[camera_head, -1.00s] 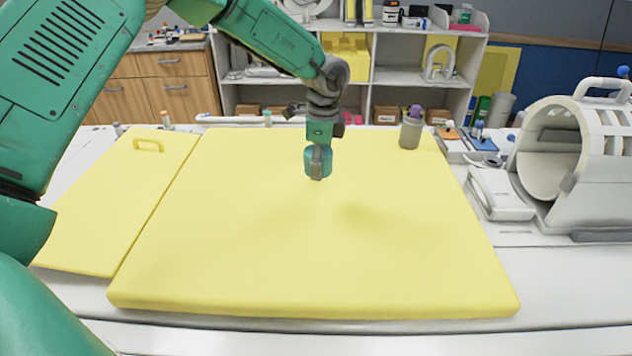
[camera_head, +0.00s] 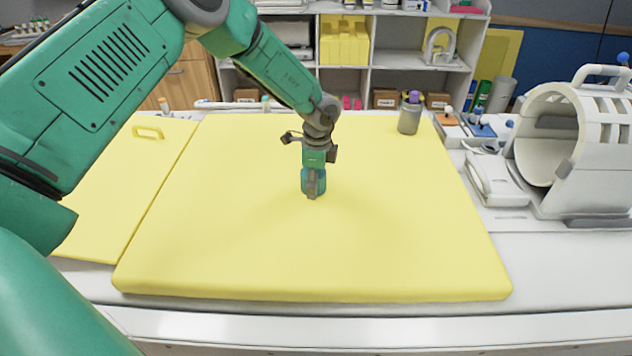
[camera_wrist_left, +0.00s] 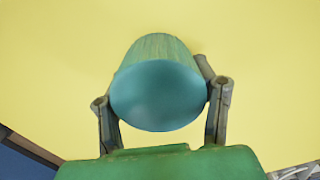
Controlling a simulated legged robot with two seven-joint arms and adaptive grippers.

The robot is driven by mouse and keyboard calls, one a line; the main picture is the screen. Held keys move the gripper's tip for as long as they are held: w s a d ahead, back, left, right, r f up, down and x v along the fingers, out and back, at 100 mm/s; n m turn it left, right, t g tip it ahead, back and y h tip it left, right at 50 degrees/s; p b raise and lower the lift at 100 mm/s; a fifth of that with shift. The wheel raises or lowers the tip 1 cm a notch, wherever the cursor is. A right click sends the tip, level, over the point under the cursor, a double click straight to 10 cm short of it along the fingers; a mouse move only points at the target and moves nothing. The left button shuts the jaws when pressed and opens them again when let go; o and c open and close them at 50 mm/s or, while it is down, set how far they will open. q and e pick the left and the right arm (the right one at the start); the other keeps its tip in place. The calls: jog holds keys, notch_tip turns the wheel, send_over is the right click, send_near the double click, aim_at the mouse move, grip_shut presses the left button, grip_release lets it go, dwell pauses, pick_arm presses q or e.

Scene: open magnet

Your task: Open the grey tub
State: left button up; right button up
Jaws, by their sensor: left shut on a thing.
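The grey tub (camera_head: 409,118) stands upright at the far right corner of the large yellow mat, with a purple top (camera_head: 414,97). My left gripper (camera_head: 313,188) is near the middle of the mat, well to the left of the tub and nearer to me. It points down and is shut on a teal cylinder (camera_head: 307,180). In the left wrist view the teal cylinder (camera_wrist_left: 158,95) sits between the two fingers, its smooth round end facing the camera. It is at or just above the mat; I cannot tell if it touches. My right gripper is out of view.
The large yellow mat (camera_head: 400,240) is mostly clear. A second yellow panel with a handle (camera_head: 148,133) lies to its left. A white ring-shaped machine (camera_head: 575,150) stands at the right. White shelves (camera_head: 395,78) stand at the back.

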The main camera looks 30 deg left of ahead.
pick_arm(q)
jog(key=o, duration=1.3)
jog(key=shift+s+f, duration=0.1)
jog(key=shift+a, duration=0.15)
jog(key=r+b, duration=0.1)
jog(key=r, duration=1.1)
jog(key=shift+d+r, duration=0.15)
jog(key=shift+d, duration=0.05)
